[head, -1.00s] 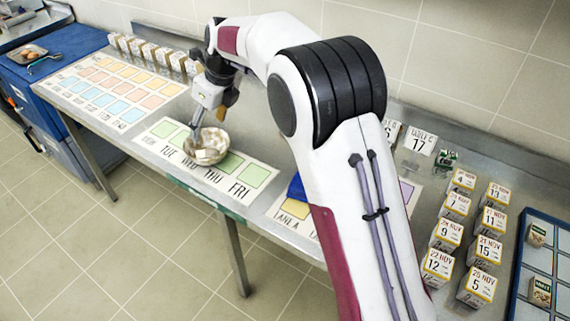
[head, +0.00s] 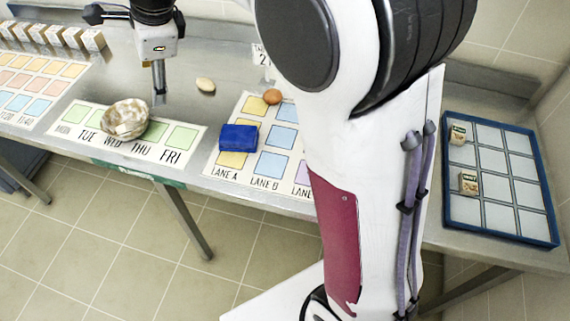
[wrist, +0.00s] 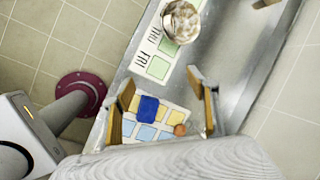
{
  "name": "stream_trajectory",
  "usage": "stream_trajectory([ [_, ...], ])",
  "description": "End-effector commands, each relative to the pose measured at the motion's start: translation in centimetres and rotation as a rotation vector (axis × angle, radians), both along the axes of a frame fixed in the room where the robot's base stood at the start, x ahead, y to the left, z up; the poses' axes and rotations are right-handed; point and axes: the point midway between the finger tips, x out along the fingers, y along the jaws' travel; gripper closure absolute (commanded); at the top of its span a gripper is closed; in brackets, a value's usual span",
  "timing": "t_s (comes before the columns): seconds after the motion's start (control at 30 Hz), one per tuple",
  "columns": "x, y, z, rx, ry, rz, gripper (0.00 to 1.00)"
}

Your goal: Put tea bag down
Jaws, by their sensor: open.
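A mottled bowl (head: 113,108) sits on the weekday strip (head: 185,154), over the WED and THU area. A small pale, squarish piece (head: 128,128) lies inside it; it may be the tea bag, but it is too small to be sure. The bowl also shows at the top of the wrist view (wrist: 168,20). My gripper (head: 159,92) is above the counter, right of and behind the bowl and apart from it. In the wrist view my gripper (wrist: 160,88) has its fingers spread with nothing held between them.
A blue block (head: 238,138) and a brown egg (head: 272,96) rest on the lane sheet (head: 232,175). A pale egg-like object (head: 205,85) lies on bare counter. A blue-rimmed tray (head: 552,215) holds two small boxes at right. Several small boxes (head: 55,36) line the back left.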

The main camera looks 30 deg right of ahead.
Motion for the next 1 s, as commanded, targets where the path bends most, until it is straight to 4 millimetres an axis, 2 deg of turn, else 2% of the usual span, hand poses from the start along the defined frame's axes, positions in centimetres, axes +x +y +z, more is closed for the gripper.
stream_trajectory([
  [0.23,-5.0,-2.8,2.0,-0.121,-0.075,0.228,0.41],
  [0.5,-10.5,-5.4,3.0,-0.259,-0.143,0.479,0.41],
  [0.77,-15.8,-7.7,3.1,-0.398,-0.196,0.721,0.41],
  [1.0,-20.7,-9.5,2.3,-0.529,-0.233,0.944,0.41],
])
